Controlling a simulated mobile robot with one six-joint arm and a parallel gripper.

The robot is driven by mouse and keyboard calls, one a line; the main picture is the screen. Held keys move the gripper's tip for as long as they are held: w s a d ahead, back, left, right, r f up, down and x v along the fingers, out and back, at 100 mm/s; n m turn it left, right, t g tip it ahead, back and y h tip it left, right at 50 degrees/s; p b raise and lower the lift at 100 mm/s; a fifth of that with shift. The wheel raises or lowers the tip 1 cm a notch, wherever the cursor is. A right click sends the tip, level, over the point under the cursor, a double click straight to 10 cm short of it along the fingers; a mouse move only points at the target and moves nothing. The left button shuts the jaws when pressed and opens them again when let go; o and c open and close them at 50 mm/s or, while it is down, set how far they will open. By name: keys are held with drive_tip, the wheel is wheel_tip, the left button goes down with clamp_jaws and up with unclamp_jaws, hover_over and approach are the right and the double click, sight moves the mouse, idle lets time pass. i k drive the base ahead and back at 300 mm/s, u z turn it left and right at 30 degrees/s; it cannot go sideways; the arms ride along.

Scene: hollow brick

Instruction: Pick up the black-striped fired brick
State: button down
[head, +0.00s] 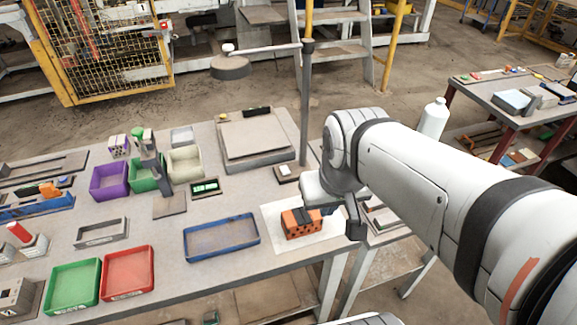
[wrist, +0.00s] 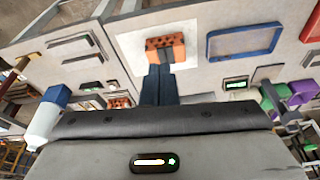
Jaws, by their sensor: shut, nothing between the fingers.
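The orange fired brick (head: 301,223), with dark holes and a dark patch or stripe on top, lies on a white sheet (head: 328,232) near the table's front edge. It also shows in the wrist view (wrist: 153,45), partly covered by my fingers. My gripper (head: 356,232) is shut and empty, its dark fingers pointing down just right of the brick in the head view. In the wrist view the closed fingers (wrist: 159,70) overlap the brick's near side. I cannot tell whether they touch it.
A blue tray (head: 221,257) lies left of the sheet, with red (head: 153,270) and green (head: 98,285) trays further left. A grey slab (head: 256,155) lies behind. A second holed brick (wrist: 119,101) shows in the wrist view.

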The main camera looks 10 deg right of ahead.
sight(296, 222)
drive_tip(key=u, duration=0.05)
drive_tip(key=k, duration=1.5)
drive_tip(key=z, duration=0.35)
drive_tip(key=i, duration=1.05)
